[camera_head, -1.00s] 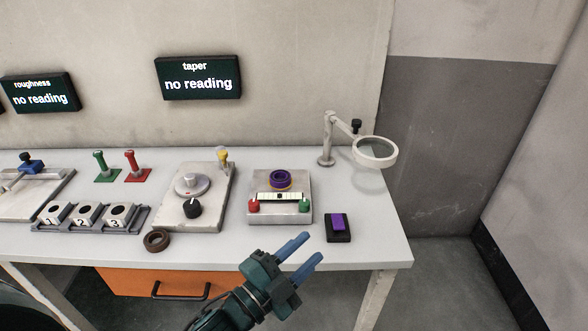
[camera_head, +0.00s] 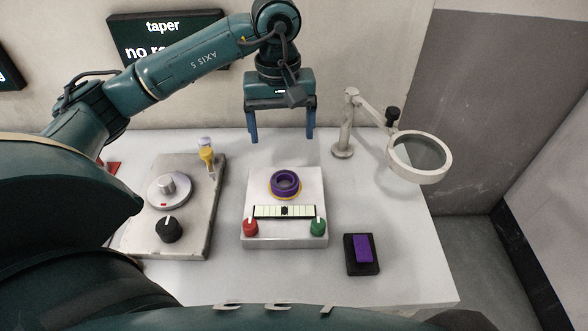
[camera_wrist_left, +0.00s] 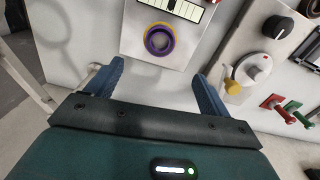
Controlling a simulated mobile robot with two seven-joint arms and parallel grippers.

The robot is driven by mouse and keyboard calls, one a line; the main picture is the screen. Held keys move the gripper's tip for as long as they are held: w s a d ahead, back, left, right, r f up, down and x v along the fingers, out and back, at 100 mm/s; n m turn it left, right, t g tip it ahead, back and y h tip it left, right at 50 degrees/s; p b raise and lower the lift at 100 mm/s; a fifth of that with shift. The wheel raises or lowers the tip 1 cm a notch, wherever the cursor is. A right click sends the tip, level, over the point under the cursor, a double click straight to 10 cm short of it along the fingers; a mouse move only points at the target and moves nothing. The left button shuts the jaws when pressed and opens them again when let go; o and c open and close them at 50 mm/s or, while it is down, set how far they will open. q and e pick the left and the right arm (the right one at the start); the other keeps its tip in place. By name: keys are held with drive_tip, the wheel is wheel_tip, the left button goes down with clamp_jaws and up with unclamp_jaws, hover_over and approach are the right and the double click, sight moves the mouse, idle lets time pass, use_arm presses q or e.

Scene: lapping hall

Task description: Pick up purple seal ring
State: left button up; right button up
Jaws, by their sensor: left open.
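The purple seal ring (camera_head: 285,183) lies flat on a yellow round seat on the light metal gauge block (camera_head: 255,187), behind its striped scale. In the left wrist view the ring (camera_wrist_left: 159,40) shows at the top, beyond and between the fingertips. My left gripper (camera_head: 282,140) is open and empty, fingers pointing down, above and behind the ring. In the left wrist view its blue fingers (camera_wrist_left: 160,72) are spread wide apart. My right gripper is not in view.
A magnifier on a stand (camera_head: 343,150) rises at the right. A purple block on a black pad (camera_head: 362,250) lies front right. A plate with a dial and black knob (camera_head: 168,230) is left. Red and green knobs (camera_head: 318,227) flank the scale.

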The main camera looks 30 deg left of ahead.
use_arm(q)
hover_over(284, 174)
drive_tip(key=s, duration=0.2)
drive_tip(key=f, duration=0.7)
drive_tip(key=shift+w+d+f+p, duration=0.15)
drive_tip(key=shift+w+d+p, duration=0.05)
drive_tip(key=shift+d+p, duration=0.1)
drive_tip(key=shift+d+f+p, duration=0.15)
drive_tip(key=shift+f+p, duration=0.15)
drive_tip(key=shift+f, duration=1.1)
drive_tip(key=shift+d+f+p, duration=0.1)
drive_tip(key=shift+f+p, duration=0.2)
drive_tip(key=shift+f, duration=1.05)
drive_tip(key=c, duration=1.2)
drive_tip(key=shift+o, duration=0.2)
wheel_tip(284, 174, up, 10)
drive_tip(key=b, duration=0.1)
